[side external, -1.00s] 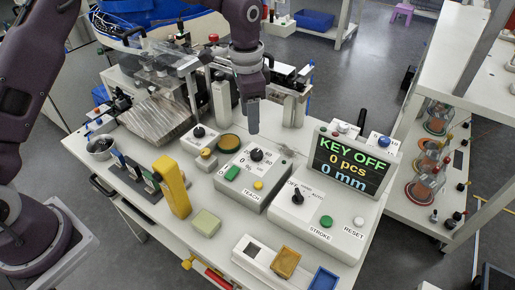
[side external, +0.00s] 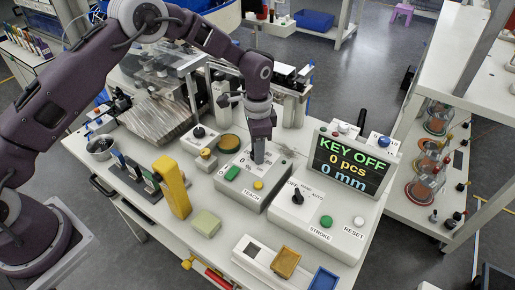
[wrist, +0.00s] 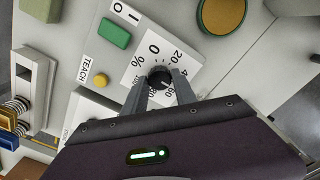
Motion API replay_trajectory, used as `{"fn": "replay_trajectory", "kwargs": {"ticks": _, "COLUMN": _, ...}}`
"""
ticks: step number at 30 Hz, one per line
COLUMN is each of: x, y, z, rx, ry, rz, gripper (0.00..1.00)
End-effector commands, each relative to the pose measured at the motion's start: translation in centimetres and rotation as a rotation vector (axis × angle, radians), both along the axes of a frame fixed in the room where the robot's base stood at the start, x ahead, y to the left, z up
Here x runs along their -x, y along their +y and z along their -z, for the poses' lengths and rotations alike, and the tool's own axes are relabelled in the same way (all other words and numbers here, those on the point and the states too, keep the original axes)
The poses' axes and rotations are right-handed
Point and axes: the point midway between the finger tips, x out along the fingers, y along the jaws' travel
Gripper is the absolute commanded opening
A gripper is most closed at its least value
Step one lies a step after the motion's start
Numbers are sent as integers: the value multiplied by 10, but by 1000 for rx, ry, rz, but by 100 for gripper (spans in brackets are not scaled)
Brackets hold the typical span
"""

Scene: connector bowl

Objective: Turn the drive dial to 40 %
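The drive dial is a black round knob (wrist: 160,77) on a white scale plate (wrist: 138,64) with numbers around it, 0 and 20 among them. The pointer's setting is too small to read. In the wrist view my gripper (wrist: 160,86) has one finger on each side of the knob, with the knob between the tips. I cannot tell whether the fingers touch it. In the side external view my gripper (side external: 259,158) is pointing down over the TEACH box (side external: 232,187), and its fingers hide the dial.
A green button (side external: 232,173) and a yellow button (side external: 258,185) sit close to the dial. To the right stands a box with a black selector knob (side external: 297,197) and a display (side external: 349,163) reading KEY OFF, 0 pcs, 0 mm. A yellow arch (side external: 173,188) stands to the left.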

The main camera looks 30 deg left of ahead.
Motion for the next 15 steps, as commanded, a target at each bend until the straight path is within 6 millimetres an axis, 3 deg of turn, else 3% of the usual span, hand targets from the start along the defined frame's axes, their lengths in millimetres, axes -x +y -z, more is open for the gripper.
{"fn": "replay_trajectory", "kwargs": {"ticks": 1, "x": 0, "y": 0, "z": 0, "rx": 0, "ry": 0, "rz": 0, "gripper": 21}}
{"fn": "replay_trajectory", "kwargs": {"ticks": 4, "x": 0, "y": 0, "z": 0, "rx": 0, "ry": 0, "rz": 0, "gripper": 1}}
{"fn": "replay_trajectory", "kwargs": {"ticks": 8, "x": 0, "y": 0, "z": 0, "rx": 0, "ry": 0, "rz": -14, "gripper": 0}}
{"fn": "replay_trajectory", "kwargs": {"ticks": 15, "x": 0, "y": 1, "z": -1, "rx": -1, "ry": 1, "rz": -367, "gripper": 0}}
